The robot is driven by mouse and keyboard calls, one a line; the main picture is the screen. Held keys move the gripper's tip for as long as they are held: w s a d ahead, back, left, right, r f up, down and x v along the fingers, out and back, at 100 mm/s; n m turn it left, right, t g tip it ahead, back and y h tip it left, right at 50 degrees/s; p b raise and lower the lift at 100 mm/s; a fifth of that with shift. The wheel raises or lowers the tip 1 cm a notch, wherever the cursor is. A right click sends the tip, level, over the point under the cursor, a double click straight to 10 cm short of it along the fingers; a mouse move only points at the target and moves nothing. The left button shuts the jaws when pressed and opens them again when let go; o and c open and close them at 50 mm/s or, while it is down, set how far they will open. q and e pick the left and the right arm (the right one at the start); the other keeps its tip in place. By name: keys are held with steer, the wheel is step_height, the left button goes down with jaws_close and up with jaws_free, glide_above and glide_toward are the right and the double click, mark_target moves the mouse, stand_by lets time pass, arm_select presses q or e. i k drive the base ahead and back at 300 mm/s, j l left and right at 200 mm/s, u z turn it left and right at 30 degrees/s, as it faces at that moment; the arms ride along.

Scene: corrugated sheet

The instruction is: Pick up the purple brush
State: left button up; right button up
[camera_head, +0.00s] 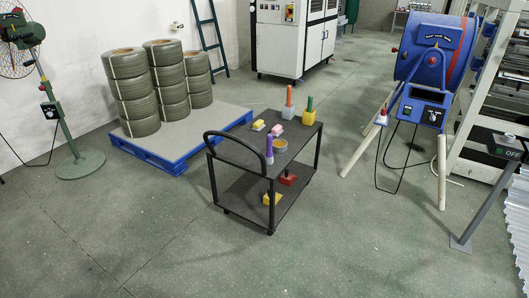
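Neither my left nor my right gripper is in view.
The top shelf also holds a pink item (276,130), a yellow item (258,125) and two upright-handled brushes, orange (289,96) and green (309,104). Red (288,179) and yellow (271,199) items lie below. Floor is clear in front; a blue pallet (180,163) with tires stands left.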

mark_target(269, 160)
steer(key=i+l+u, duration=0.15)
steer(key=u, duration=0.25)
steer(key=i+l+u, duration=0.2)
steer(key=u, duration=0.25)
steer(key=i+l+u, duration=0.1)
steer(key=l, duration=0.25)
steer(key=i+l+u, duration=0.1)
steer(key=i+l, duration=0.4)
steer(key=l, duration=0.2)
steer(key=i+l+u, duration=0.15)
steer(key=l, duration=0.2)
steer(key=i+l+u, duration=0.1)
steer(key=l, duration=0.3)
steer(key=i+l+u, duration=0.1)
steer(key=i+l, duration=0.15)
steer(key=l, duration=0.15)
